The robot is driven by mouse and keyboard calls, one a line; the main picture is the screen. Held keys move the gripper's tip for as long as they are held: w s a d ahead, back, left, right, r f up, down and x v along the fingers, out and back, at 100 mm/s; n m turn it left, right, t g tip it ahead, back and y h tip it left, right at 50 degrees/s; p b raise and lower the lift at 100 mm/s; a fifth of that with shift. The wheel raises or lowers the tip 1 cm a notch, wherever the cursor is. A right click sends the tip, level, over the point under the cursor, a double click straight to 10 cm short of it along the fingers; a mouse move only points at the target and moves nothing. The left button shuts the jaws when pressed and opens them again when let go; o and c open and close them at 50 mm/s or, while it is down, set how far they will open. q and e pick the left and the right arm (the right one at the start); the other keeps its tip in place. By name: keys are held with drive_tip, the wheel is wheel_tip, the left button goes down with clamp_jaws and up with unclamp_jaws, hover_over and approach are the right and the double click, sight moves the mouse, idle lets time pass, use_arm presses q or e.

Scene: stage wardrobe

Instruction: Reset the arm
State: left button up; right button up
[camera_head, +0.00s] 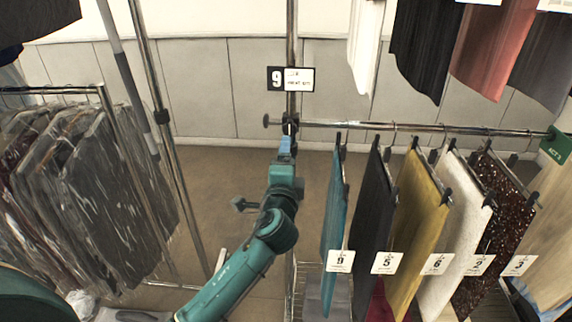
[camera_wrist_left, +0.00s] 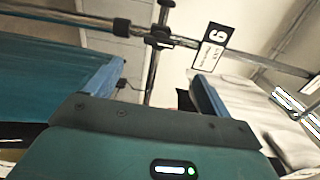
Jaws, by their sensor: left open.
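My left arm comes up from the lower middle of the head view, and its gripper (camera_head: 286,146) is near the upright post at the left end of the garment rail. In the left wrist view, the gripper's two blue fingers (camera_wrist_left: 155,90) stand wide apart. I see nothing held between them. In the head view, the teal garment (camera_head: 335,215) with tag 9 hangs just right of the arm. A teal cloth (camera_wrist_left: 50,78) fills the left of the wrist view, beside a finger. My right gripper is not in view.
A 9 sign (camera_head: 290,79) is on the post (camera_head: 292,40). More clothes hang on an upper row. Plastic-covered garments (camera_head: 85,200) hang at left. Brown floor lies between.

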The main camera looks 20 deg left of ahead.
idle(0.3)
use_arm(q)
drive_tip(key=s+d+f+n+g+h, duration=0.1)
drive_tip(key=s+f+n+g+h, duration=0.1)
drive_tip(key=s+f, duration=0.5)
drive_tip(key=s+d+f+n+g+h, duration=0.15)
drive_tip(key=s+f, duration=0.25)
drive_tip(key=f, duration=0.6)
drive_tip(key=s+f+n+g+h, duration=0.2)
drive_tip(key=s+f+n, duration=0.2)
drive_tip(key=s, duration=0.5)
drive_tip(key=s+d+f+n+g+h, duration=0.1)
drive_tip(key=s+f+n+g, duration=0.1)
drive_tip(key=s+f+n, duration=0.3)
drive_tip(key=s+f, duration=0.1)
drive_tip(key=s, duration=0.3)
drive_tip(key=shift+d+f+h, duration=0.3)
drive_tip(key=shift+h, duration=0.05)
